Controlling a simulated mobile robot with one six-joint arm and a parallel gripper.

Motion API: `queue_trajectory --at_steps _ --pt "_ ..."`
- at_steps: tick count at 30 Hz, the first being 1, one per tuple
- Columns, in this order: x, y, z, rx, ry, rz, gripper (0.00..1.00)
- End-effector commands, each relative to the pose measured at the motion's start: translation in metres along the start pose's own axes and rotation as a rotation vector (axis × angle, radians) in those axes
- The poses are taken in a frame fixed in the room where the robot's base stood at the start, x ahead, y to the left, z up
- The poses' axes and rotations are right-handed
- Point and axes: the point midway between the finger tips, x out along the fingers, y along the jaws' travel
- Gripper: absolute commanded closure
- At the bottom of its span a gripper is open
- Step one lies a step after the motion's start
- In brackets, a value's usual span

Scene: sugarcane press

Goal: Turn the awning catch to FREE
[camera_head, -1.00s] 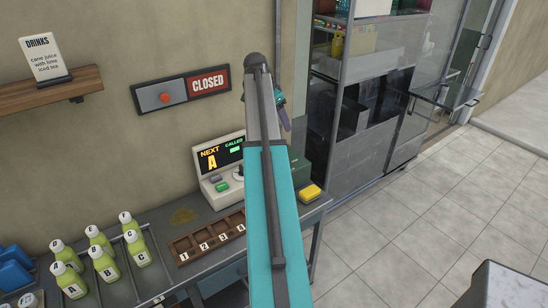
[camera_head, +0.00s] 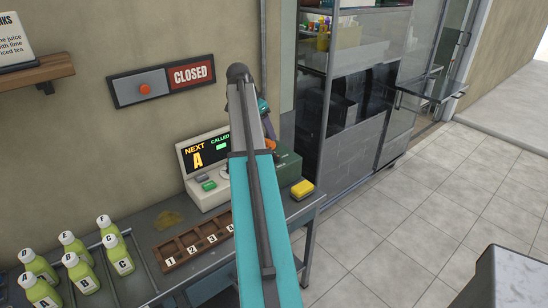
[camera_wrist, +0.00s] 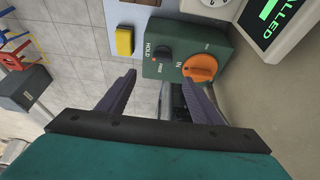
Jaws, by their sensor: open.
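In the wrist view, a small black knob (camera_wrist: 163,54) sits on the face of a green box (camera_wrist: 160,72). HOLD is printed beside it, with a smaller word, likely FREE, on another side. I take this knob for the awning catch; which way it points is too small to tell. A larger orange knob (camera_wrist: 200,68) marked IN is on the same face. My gripper (camera_wrist: 160,79) is open and empty, its fingers apart in front of the box, apparently not touching either knob. In the head view, my arm partly hides the green box (camera_head: 288,167).
A yellow sponge-like block (camera_head: 302,189) lies beside the box at the bench's right end. A display unit (camera_head: 205,165) stands left of it. A numbered wooden tray (camera_head: 180,248) and several green bottles (camera_head: 75,260) are further left. Tiled floor (camera_head: 400,220) is open at right.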

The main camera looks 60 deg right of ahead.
Motion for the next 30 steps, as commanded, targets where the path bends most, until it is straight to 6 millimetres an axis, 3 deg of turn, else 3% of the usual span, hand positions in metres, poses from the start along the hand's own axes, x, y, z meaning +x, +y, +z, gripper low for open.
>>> queue_trajectory --at_steps 17,30 --pt "0.003 -0.003 0.005 -0.006 0.000 -0.002 0.41" --pt "0.040 -0.003 0.006 -0.007 -0.001 -0.001 0.41"
